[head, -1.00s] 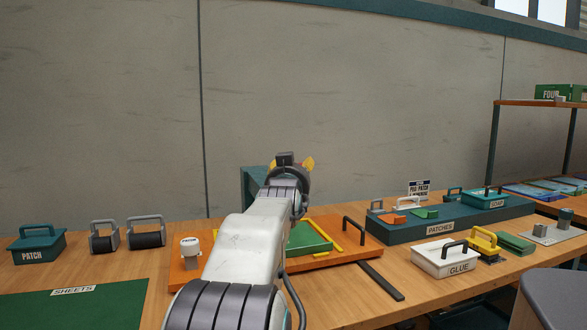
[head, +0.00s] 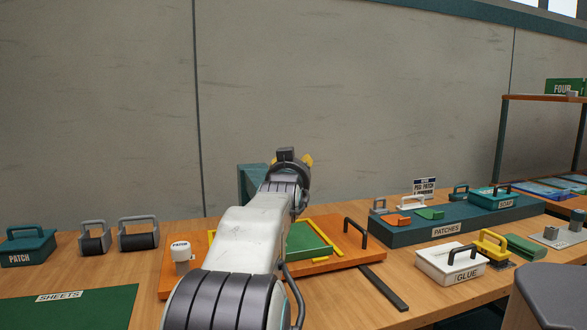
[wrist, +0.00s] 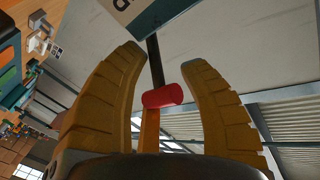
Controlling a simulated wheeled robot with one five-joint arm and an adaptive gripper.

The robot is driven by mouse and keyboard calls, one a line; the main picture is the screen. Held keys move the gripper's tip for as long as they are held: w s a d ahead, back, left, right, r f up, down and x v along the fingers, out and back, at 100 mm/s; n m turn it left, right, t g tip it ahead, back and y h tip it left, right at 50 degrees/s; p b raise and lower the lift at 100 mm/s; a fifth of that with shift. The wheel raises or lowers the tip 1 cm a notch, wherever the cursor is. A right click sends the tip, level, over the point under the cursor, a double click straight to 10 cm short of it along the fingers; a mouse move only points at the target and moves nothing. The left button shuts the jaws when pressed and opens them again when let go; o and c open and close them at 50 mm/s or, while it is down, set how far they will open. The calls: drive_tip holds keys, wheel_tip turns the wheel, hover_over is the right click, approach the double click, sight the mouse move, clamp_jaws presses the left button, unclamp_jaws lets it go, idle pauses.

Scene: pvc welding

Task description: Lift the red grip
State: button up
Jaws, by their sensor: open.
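In the wrist view, the red grip (wrist: 163,96) is a short red cylinder. It lies between the two yellow, ridged fingers of my gripper (wrist: 160,60), with a visible gap to the right finger; whether the left finger touches it I cannot tell. A dark rod (wrist: 155,60) runs up from the grip, and an orange bar (wrist: 149,130) shows below it. In the head view, my gripper (head: 294,160) is seen from behind over the bench, in front of a teal upright block (head: 251,182). My arm hides the red grip there.
The wooden bench holds an orange board (head: 330,262) with a green sheet (head: 306,243), a white pot (head: 181,258), rollers (head: 138,238) and a teal PATCH box (head: 28,247). A teal PATCHES rack (head: 400,232) and white GLUE box (head: 450,266) stand at right.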

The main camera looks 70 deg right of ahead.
clamp_jaws()
drive_tip(key=shift+w+d+f+p, duration=0.1)
drive_tip(key=shift+f+p, duration=0.05)
drive_tip(key=shift+p, duration=0.4)
idle(2.1)
drive_tip(key=shift+c, duration=0.3)
unclamp_jaws()
drive_tip(key=shift+w, duration=0.2)
drive_tip(key=o, duration=0.5)
drive_tip(key=shift+r, duration=0.2)
drive_tip(key=shift+o, duration=0.2)
drive_tip(key=shift+s, duration=0.15)
drive_tip(key=shift+s+a+r, duration=0.1)
drive_tip(key=shift+s+a, duration=0.05)
drive_tip(key=shift+a, duration=0.45)
drive_tip(key=v, duration=1.1)
